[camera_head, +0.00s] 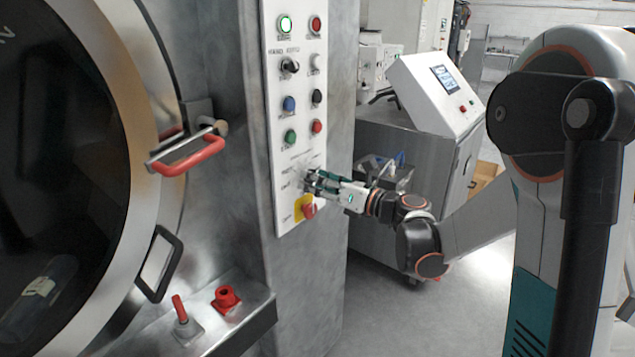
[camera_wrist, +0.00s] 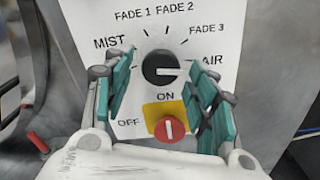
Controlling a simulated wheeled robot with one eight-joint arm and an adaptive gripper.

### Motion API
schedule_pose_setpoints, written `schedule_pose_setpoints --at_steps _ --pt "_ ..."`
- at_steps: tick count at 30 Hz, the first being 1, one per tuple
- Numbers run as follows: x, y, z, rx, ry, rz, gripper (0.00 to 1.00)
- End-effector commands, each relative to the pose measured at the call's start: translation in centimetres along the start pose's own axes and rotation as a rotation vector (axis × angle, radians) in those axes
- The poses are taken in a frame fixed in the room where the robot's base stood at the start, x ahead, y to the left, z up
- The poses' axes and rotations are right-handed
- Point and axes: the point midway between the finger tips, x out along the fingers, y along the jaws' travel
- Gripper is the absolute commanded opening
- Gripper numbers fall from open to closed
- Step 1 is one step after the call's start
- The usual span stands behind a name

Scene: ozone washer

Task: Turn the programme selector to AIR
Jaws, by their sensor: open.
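The programme selector (camera_wrist: 166,70) is a round black knob on a white panel in the wrist view. Its white mark points right, toward the AIR label (camera_wrist: 211,62). MIST, FADE 1, FADE 2 and FADE 3 are printed around it from left to upper right. My gripper (camera_wrist: 163,77) is open, with one green-padded finger on each side of the knob. Gaps show between both fingers and the knob. In the head view my gripper (camera_head: 312,181) is at the lower part of the control panel (camera_head: 301,100) and hides the selector.
Just below the selector is a red ON/OFF switch (camera_wrist: 169,129) on a yellow plate, between my fingers. Several buttons and small switches sit higher on the panel. A round door with a red handle (camera_head: 190,157) is at left. A metal cabinet (camera_head: 400,140) stands behind my arm.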

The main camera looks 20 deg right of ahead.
Motion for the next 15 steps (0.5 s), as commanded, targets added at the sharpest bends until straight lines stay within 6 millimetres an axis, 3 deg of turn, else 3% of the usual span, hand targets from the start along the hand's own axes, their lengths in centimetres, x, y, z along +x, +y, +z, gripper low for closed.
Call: schedule_pose_setpoints --at_steps 5,15 --pt "-1.8 -0.1 0.0 0.000 -0.001 -0.002 0.52" --pt "-8.6 -0.1 0.0 0.000 -0.001 -0.004 0.52"
